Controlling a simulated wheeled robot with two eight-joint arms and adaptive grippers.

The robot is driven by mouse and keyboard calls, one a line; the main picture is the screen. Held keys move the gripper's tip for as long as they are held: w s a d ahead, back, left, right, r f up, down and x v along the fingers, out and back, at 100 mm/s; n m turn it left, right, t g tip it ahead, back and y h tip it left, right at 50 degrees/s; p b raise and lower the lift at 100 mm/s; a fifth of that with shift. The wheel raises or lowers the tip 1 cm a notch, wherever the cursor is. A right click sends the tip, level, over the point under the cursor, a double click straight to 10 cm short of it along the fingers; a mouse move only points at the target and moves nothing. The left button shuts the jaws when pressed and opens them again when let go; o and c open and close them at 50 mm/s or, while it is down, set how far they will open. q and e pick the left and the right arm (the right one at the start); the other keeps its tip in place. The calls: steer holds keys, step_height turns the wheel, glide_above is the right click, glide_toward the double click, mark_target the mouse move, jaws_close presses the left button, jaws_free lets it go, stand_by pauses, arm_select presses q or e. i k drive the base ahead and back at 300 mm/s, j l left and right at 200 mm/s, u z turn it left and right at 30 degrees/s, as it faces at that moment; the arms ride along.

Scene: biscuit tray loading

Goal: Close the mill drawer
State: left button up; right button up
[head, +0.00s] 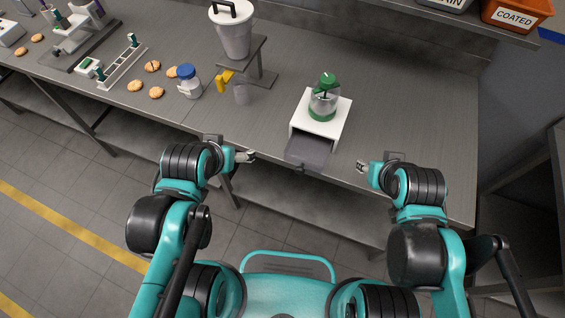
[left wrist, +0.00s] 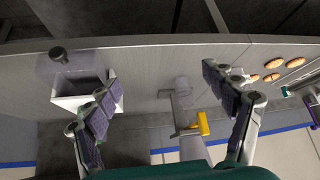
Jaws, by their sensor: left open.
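The mill (head: 324,100) has a green lid and a clear body on a white box-shaped base (head: 342,112). Its dark grey drawer (head: 310,150) is pulled out at the front, and a dark knob (head: 299,169) is on the drawer's front. In the left wrist view the drawer (left wrist: 84,86) and its round knob (left wrist: 58,56) show at the left, partly behind a finger. My left gripper (head: 250,156) is open and empty, left of the drawer and apart from it. My right gripper (head: 361,167) is right of the drawer, apart from it; its jaws are too small to read.
A lidded grey container (head: 233,36) stands on a stand (head: 262,65) with a yellow tap, a clear cup (head: 242,94) below. A blue-lidded jar (head: 188,84) and several biscuits (head: 156,92) lie farther left. Bins (head: 517,15) sit at the back right. The counter right of the mill is clear.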

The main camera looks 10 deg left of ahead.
mark_target(299, 171)
steer(key=k+l+u, duration=0.15)
steer(key=k+l, duration=0.75)
steer(key=l, duration=0.1)
